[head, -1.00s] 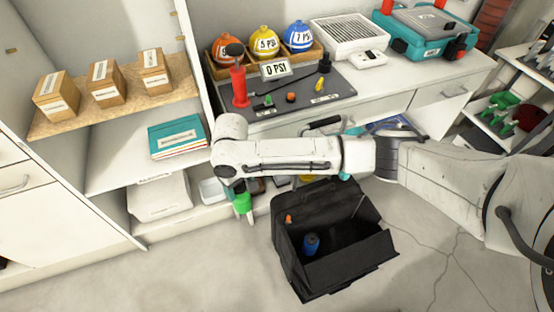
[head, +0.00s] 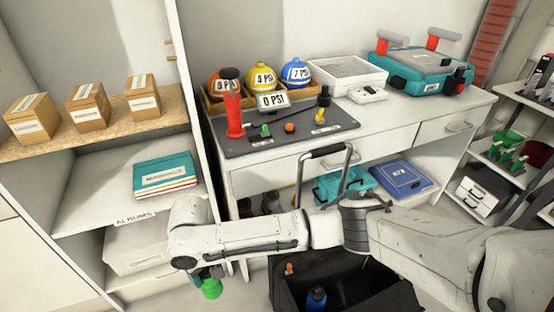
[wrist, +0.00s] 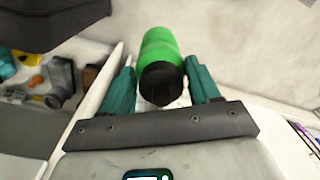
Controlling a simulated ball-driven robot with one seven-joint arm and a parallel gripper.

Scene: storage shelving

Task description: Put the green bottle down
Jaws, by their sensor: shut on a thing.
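The green bottle (head: 211,289) hangs below the end of my arm in the head view, near the front of the shelving. In the wrist view the green bottle (wrist: 160,48) has a black cap facing the camera and sits between my gripper's two teal fingers. My gripper (wrist: 162,86) is shut on it. In the head view my gripper (head: 206,273) is mostly hidden by the wrist above it. I cannot tell whether the bottle touches any surface.
A black open bag (head: 284,292) with a blue bottle (head: 316,298) inside stands right of my gripper. The shelving holds cardboard boxes (head: 88,107) and teal-covered books (head: 165,174). The shelf beside the books has free room.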

